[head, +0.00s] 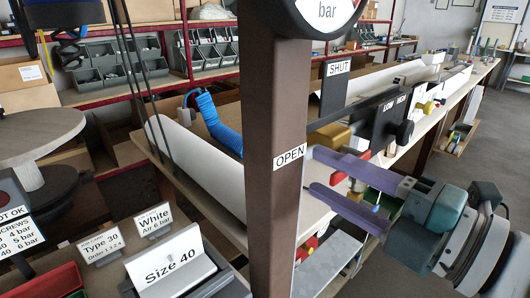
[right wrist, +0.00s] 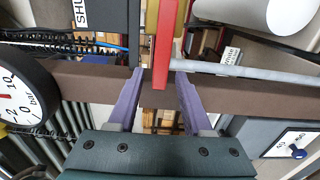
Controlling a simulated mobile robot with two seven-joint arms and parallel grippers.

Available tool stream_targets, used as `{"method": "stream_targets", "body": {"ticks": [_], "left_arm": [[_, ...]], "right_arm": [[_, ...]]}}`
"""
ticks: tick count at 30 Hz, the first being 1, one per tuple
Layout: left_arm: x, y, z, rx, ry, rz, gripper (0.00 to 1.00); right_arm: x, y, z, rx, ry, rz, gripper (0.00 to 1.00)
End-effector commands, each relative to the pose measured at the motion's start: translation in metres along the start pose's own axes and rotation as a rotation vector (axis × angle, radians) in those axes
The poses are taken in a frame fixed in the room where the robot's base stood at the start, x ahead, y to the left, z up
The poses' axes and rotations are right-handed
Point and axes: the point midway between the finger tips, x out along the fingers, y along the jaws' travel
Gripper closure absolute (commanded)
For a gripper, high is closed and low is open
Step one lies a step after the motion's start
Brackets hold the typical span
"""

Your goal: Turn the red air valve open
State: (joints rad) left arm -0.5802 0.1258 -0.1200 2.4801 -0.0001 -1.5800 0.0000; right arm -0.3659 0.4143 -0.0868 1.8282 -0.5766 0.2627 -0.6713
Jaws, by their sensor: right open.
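The red valve handle (head: 339,177) shows in the head view as a short red piece just right of the brown post. In the right wrist view it is a straight red bar (right wrist: 162,45) running down from the top edge, beside a yellow part. My right gripper (head: 317,170) is open, its two purple fingers pointing left toward the post. In the right wrist view the fingers (right wrist: 160,74) stand on either side of the bar's lower end, with a gap visible at each side. An OPEN label (head: 290,156) and a SHUT label (head: 338,68) are near the post. My left gripper is not in view.
The brown post (head: 270,115) stands close to the fingertips, with a pressure gauge (head: 325,8) at its top. A black panel (head: 383,122) with knobs is behind the handle. A long bench (head: 462,88) runs behind. Sign cards (head: 170,272) stand at lower left.

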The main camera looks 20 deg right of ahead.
Motion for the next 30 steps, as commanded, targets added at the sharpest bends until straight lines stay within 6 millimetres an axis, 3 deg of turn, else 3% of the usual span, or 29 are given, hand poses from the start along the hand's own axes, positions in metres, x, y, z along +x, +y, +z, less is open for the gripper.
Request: {"method": "stream_targets", "body": {"ticks": [5, 18, 30], "left_arm": [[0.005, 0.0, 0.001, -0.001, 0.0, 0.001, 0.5], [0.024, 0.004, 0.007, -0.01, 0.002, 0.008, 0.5], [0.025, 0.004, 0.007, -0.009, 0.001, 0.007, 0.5]], "right_arm": [[-0.015, -0.003, 0.0, 0.001, -0.001, -0.003, 0.5], [-0.087, -0.003, 0.0, 0.002, -0.001, -0.002, 0.5], [-0.099, 0.0, 0.0, 0.0, 0.0, 0.0, 0.5]]}}
